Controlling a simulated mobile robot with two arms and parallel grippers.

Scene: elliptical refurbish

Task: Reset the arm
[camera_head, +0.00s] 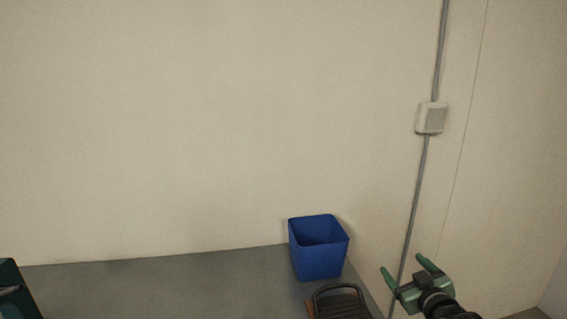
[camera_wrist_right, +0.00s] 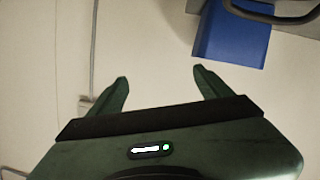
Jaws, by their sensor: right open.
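My right gripper (camera_head: 408,272) is at the lower right of the head view, with its two green fingers spread apart and nothing between them. It is in front of the wall, to the right of the table's edge. In the right wrist view the open fingers (camera_wrist_right: 160,88) show with only pale wall between them. At the lower left corner of the head view is a dark teal part that I cannot make out for sure. My left gripper does not show.
A blue bin (camera_head: 320,262) stands on the grey table (camera_head: 170,285) near its right end; it also shows in the right wrist view (camera_wrist_right: 232,40). A dark object with a handle (camera_head: 340,304) is in front of it. A cable with a switch box (camera_head: 432,118) runs down the wall.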

